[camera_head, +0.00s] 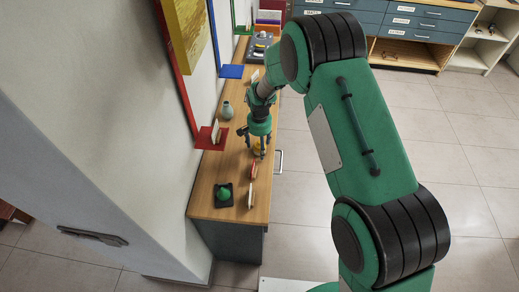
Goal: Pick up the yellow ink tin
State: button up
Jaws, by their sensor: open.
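The yellow ink tin (257,149) is small and stands on the wooden counter top, partly hidden by my gripper's fingers. My gripper (256,152) points down over the counter with its fingers apart around or just above the tin. I cannot tell whether the fingers touch it.
The narrow wooden counter (208,188) runs along the wall. A grey-green bottle (227,111) stands behind my gripper to the left. A red item (254,169) lies just in front, a green object (223,193) sits on a dark base nearer. Tiled floor lies right.

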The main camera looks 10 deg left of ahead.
aim_at(259, 141)
jog(key=c, duration=1.6)
jog(key=shift+o, duration=0.2)
jog(key=shift+r, duration=0.8)
notch_tip(259, 141, up, 2)
jog(key=shift+w+r+p, duration=0.1)
jog(key=shift+r+p, duration=0.1)
jog(key=shift+p, duration=0.2)
jog(key=s+d, duration=0.2)
jog(key=s, duration=0.3)
jog(key=s+d+p, duration=0.1)
jog(key=s+d, duration=0.1)
jog(key=s, duration=0.3)
jog(key=s+d+r, duration=0.1)
jog(key=s+d, duration=0.1)
jog(key=s, duration=0.3)
